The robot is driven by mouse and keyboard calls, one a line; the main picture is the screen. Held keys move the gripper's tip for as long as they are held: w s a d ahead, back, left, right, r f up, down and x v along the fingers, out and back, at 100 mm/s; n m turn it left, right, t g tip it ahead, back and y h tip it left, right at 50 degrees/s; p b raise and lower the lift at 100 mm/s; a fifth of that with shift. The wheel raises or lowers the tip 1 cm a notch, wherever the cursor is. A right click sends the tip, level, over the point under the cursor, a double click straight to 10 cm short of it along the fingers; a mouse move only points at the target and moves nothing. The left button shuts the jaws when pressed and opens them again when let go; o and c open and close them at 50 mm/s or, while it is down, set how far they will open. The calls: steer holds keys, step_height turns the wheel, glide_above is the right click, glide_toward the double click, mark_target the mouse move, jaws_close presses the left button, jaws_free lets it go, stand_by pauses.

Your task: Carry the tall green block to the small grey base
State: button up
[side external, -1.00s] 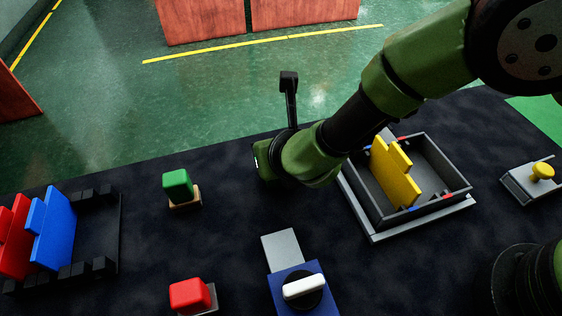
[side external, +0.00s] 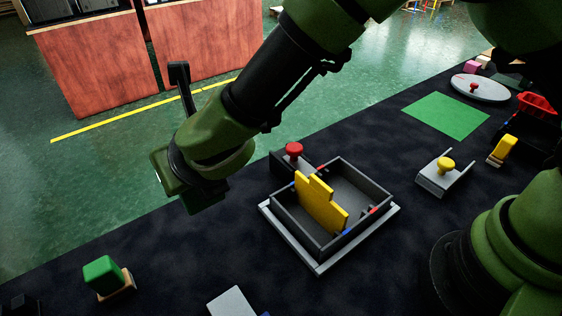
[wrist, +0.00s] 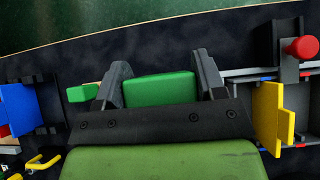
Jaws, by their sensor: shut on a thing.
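My gripper (wrist: 162,80) is shut on a green block (wrist: 158,90), which sits between its two dark fingers in the wrist view. In the side external view the gripper (side external: 197,193) is over the far edge of the dark table, left of the grey tray, with the held block mostly hidden. Another green block (side external: 103,275) stands on a small tan base at the lower left. It also shows left of the gripper in the wrist view (wrist: 82,93). I cannot tell which grey piece is the small grey base; a light grey plate (side external: 231,302) is at the bottom edge.
A grey tray (side external: 380,195) holds an upright yellow stepped piece (side external: 318,203). A red knob (side external: 293,149) stands behind it. A grey holder with a yellow knob (side external: 446,165) is to the right. A green mat (side external: 445,116) lies farther right. Dark table between green block and tray is clear.

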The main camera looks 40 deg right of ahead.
steer(key=s+d+r+m+h, duration=0.1)
steer(key=d+r, duration=0.4)
steer(key=d, duration=0.4)
steer(key=s+d+r+m+h, duration=0.1)
steer(key=d+r, duration=0.3)
steer(key=d, duration=0.5)
steer(key=s+d+r+m+h, duration=0.1)
steer(key=s+d+r, duration=0.1)
steer(key=d+r, duration=0.5)
steer(key=w+a+f+n+y, duration=0.1)
steer(key=a+f, duration=0.4)
steer(key=a, duration=0.3)
steer(key=w+a+f+n+y, duration=0.1)
steer(key=a+f, duration=0.4)
steer(key=a, duration=0.3)
steer(key=w+a+f+n+y, duration=0.1)
steer(key=w+a+f, duration=0.1)
steer(key=a+f, duration=0.4)
steer(key=shift+a, duration=1.55)
step_height(320, 180, down, 10)
steer(key=shift+r, duration=0.15)
